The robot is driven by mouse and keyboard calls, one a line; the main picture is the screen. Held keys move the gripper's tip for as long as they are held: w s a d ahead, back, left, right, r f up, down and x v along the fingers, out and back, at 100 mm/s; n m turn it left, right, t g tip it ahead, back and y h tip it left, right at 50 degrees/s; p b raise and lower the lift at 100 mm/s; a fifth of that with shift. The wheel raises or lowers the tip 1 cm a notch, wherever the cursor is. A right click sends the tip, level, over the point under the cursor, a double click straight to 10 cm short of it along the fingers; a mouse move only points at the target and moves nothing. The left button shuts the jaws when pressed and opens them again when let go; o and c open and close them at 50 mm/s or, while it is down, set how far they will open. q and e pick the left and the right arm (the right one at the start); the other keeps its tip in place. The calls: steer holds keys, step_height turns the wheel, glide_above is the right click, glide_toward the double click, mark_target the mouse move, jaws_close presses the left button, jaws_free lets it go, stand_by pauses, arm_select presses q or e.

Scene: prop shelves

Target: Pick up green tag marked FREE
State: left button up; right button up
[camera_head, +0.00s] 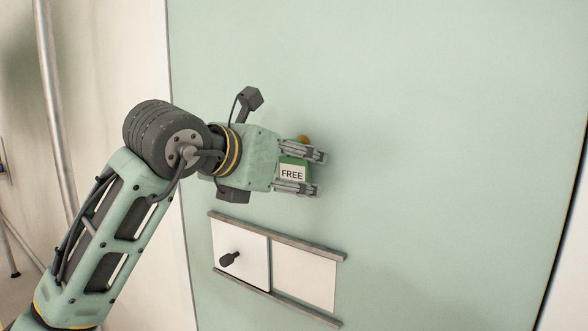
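The green tag (308,172) has a white label reading FREE and is upright in front of the pale green wall panel. My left gripper (307,173) reaches in from the left, with one finger above the tag and one below it. The fingers appear closed onto the tag's upper and lower edges, with no clear gap showing. The upper finger hides part of the tag's top. An orange-brown rounded piece (303,139) shows just above the upper finger; what it belongs to is hidden. My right gripper is not in view.
Below the gripper, two rails (290,241) on the panel hold a white sliding plate (240,254) with a dark knob (229,259). A pale rectangle (305,276) lies to its right. The panel is bare to the right. A metal pole (55,110) stands at far left.

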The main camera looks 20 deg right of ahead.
arm_select(q)
steer(key=c, duration=0.6)
steer(key=shift+c, duration=1.4)
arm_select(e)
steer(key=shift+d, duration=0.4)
arm_select(q)
steer(key=shift+r, duration=0.15)
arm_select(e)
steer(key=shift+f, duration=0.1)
